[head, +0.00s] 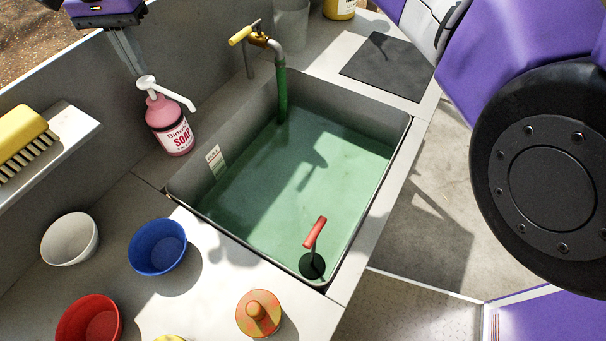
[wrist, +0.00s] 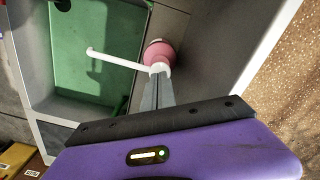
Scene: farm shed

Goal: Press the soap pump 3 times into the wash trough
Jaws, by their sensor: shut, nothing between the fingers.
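The soap pump is a pink bottle (head: 170,125) with a "SOAP" label and a white pump head (head: 147,83), upright on the counter beside the wash trough (head: 255,108). Its white nozzle points right towards the trough, and in the wrist view the nozzle (wrist: 115,60) overlaps the green water. The trough holds green water. My gripper (head: 138,72) is shut and empty, fingers pointing down, its tips right at the top of the pump head. The wrist view shows the fingertips (wrist: 158,78) against the white head; I cannot tell whether they touch or press it.
A tap (head: 262,40) with a green spout stands behind the trough. White (head: 70,240), blue (head: 157,247) and red (head: 90,322) bowls sit front left. A yellow brush (head: 22,138) lies on a shelf at left. A red-handled object (head: 314,233) stands at the trough's front corner.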

